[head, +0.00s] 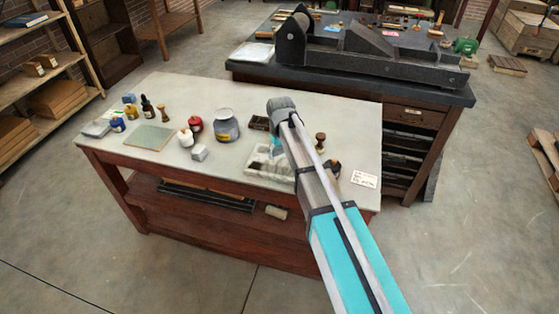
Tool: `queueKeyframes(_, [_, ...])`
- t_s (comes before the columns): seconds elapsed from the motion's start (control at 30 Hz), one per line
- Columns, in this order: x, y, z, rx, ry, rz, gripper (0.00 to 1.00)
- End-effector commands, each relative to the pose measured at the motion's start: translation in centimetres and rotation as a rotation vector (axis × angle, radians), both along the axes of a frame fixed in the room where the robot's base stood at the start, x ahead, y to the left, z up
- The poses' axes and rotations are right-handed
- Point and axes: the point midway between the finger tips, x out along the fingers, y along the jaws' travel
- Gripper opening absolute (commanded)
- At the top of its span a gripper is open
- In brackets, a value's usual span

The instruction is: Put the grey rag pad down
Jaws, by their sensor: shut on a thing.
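My arm reaches in from the lower right, and its wrist bends down over the front right of the pale-topped table (240,105). My gripper (276,152) is low over a pale tray (268,177) near the table's front edge, partly hidden by my own arm. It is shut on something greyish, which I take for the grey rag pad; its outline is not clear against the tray. I cannot tell whether it touches the tray.
Left of my arm stand a wide grey-blue jar (226,128), a red pot (194,125), a white pot (185,137) and a small grey block (199,153). A green sheet (149,137) lies further left. Stampers and a label card (364,179) are right. A dark press (365,55) stands behind.

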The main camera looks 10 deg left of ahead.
Motion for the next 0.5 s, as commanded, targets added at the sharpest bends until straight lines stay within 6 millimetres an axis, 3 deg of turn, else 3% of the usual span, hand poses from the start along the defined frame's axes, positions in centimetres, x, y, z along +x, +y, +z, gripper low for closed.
queueKeyframes(0.27, [0.4, 0.2, -0.6, 0.000, 0.000, 0.000, 0.49])
queueKeyframes(0.5, [0.8, 0.3, -2.6, 0.000, 0.000, 0.000, 0.49])
